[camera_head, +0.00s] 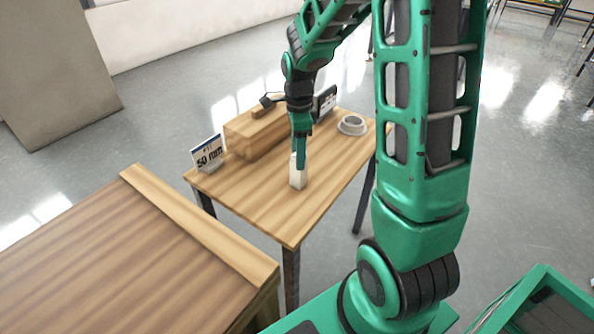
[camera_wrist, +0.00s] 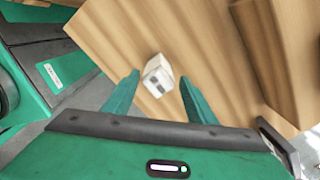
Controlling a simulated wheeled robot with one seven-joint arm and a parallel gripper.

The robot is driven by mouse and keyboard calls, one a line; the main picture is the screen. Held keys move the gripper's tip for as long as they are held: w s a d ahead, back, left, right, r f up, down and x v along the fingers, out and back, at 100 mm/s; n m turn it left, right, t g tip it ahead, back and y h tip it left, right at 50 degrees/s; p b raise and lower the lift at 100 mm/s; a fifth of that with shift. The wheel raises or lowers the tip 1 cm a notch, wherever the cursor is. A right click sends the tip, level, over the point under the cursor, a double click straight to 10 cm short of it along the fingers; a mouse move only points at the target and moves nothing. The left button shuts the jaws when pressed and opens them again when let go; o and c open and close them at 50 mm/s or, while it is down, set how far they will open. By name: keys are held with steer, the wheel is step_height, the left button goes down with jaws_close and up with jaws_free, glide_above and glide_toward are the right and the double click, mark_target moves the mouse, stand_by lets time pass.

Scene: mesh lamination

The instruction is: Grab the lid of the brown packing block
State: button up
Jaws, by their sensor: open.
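The brown packing block (camera_head: 252,140) is a long wooden-coloured box on the far left side of the small table. Its flat top (camera_head: 262,121) is in view, but I cannot make out a separate lid or seam. A large brown block side (camera_wrist: 275,50) shows at the right of the wrist view. My gripper (camera_head: 301,162) points down to the right of the block, apart from it. Its two fingers are spread. A small white box (camera_head: 297,181) stands under the fingers; in the wrist view the white box (camera_wrist: 158,76) lies between the fingertips, seemingly ungripped.
The table (camera_head: 270,212) also holds a "50 mm" sign (camera_head: 208,153) at left, a dark sign (camera_head: 326,101) at the back and a white round dish (camera_head: 352,125) at right. A larger wooden table (camera_head: 120,255) stands at front left. The small table's front is clear.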

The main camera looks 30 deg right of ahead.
mark_target(298, 179)
steer(key=shift+f, duration=2.9)
steer(key=shift+c, duration=0.6)
steer(key=c, duration=1.1)
steer(key=shift+r, duration=0.1)
